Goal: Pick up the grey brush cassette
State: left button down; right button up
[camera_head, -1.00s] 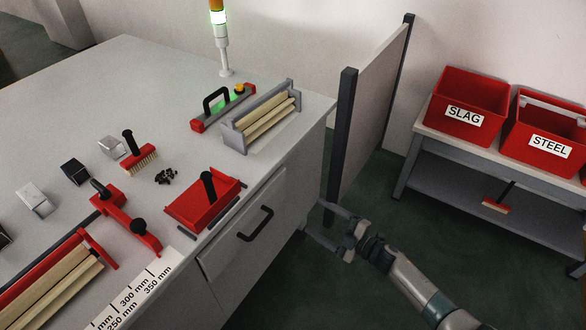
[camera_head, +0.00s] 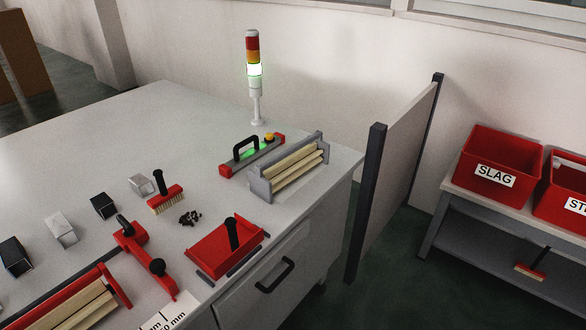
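The grey brush cassette (camera_head: 260,188) sits on the worktop near its far right corner. It has a grey frame with cream brush rolls lying inside it. Nothing covers it and no gripper touches it. A similar cassette with a red frame (camera_head: 118,288) lies at the lower left, partly cut off by the picture's edge. Neither of my grippers shows in the head view now.
A signal tower (camera_head: 257,108) rises behind that. A dark-edged partition (camera_head: 375,160) stands right of the bench. A red dustpan (camera_head: 212,256), red brush (camera_head: 167,198) and red clamp (camera_head: 130,240) lie nearer.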

aim_at(270, 177)
jog(key=i+l+u, duration=0.1)
jog(key=l, duration=0.2)
jog(key=i+l+u, duration=0.1)
jog(key=l, duration=0.25)
jog(key=i+l+u, duration=0.1)
jog(key=i+l, duration=0.15)
jog(key=i+l+u, duration=0.1)
jog(key=l, duration=0.35)
jog(key=i+l+u, duration=0.1)
jog(key=l, duration=0.3)
jog(key=i+l+u, duration=0.1)
jog(key=l, duration=0.25)
jog(key=i, duration=0.05)
